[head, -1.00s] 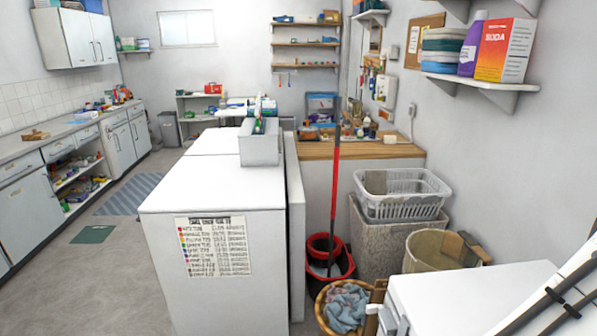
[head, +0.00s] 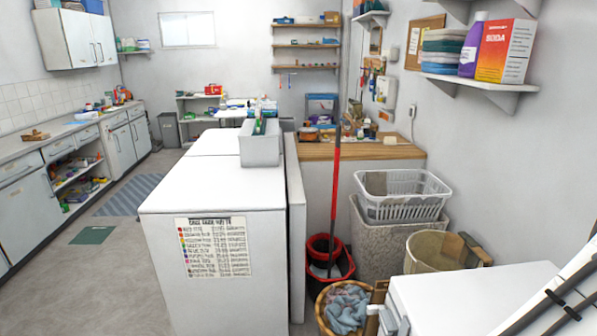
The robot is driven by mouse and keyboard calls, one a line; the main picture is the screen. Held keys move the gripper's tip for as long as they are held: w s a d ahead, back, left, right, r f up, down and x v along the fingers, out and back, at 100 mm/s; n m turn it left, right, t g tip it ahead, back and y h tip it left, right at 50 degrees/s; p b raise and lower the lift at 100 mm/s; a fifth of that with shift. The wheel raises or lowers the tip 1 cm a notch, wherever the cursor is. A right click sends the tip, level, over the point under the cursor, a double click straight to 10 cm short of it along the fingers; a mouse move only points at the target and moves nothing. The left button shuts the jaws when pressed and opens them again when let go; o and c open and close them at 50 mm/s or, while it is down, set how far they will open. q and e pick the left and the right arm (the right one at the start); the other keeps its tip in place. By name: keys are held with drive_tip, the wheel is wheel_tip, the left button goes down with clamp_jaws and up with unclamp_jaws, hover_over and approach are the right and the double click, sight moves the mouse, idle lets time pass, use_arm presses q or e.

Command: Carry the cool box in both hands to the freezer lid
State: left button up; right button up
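The white chest freezer (head: 215,260) stands in the centre with its flat white lid (head: 215,195) shut and a printed chart on its near side. A plain white box-like thing (head: 480,290) is cut off at the lower right. It has a grey and white fitting (head: 388,318) at its left corner. I cannot tell whether it is the cool box, and no other cool box shows. Neither of my grippers can be made out, so any hold on it is hidden.
A pale caddy (head: 260,148) with bottles stands at the lid's far end. A red bucket (head: 330,265) with a mop, a cloth-filled basket (head: 345,308) and a laundry basket (head: 400,195) crowd the freezer's right side. The floor (head: 95,275) at left is mostly clear.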

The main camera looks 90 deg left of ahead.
use_arm(q)
drive_tip(key=shift+o, duration=1.2)
drive_tip(key=shift+f, duration=0.25)
use_arm(e)
drive_tip(key=shift+o, duration=1.2)
drive_tip(key=shift+f, duration=0.25)
drive_tip(key=shift+r, duration=0.1)
use_arm(q)
drive_tip(key=o, duration=0.4)
drive_tip(key=shift+o, duration=0.2)
use_arm(e)
drive_tip(key=o, duration=0.4)
use_arm(q)
drive_tip(key=shift+r, duration=0.1)
use_arm(e)
drive_tip(key=shift+o, duration=0.2)
drive_tip(key=shift+r, duration=0.1)
use_arm(q)
drive_tip(key=c, duration=0.6)
use_arm(e)
drive_tip(key=c, duration=0.6)
use_arm(q)
drive_tip(key=shift+w, duration=0.1)
use_arm(e)
drive_tip(key=shift+w+r, duration=0.1)
